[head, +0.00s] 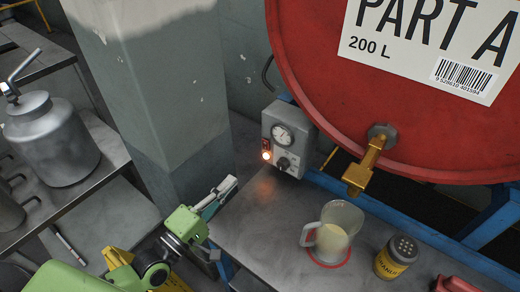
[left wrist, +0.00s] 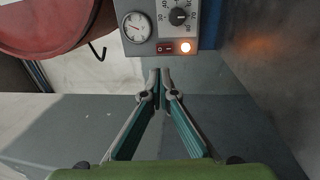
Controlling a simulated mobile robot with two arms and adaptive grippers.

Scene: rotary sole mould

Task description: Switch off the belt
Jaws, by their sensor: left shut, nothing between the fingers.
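A grey control box (head: 288,138) hangs beside the red drum, with a round dial gauge (head: 282,135), a black knob (head: 284,163), a small red rocker switch (head: 264,145) and an orange lamp (head: 266,156) that is lit. My left gripper (head: 231,183) is shut and empty, left of and below the box. Its fingertips (left wrist: 159,73) point towards the switch, apart from it. My right gripper is not in view.
The red drum (head: 340,100) with a brass tap (head: 364,172) fills the upper right. A jug (head: 336,232) and a shaker jar (head: 396,257) stand on the metal bench (head: 270,225). A concrete pillar (head: 150,90) rises behind my left arm. A metal canister (head: 50,140) stands at left.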

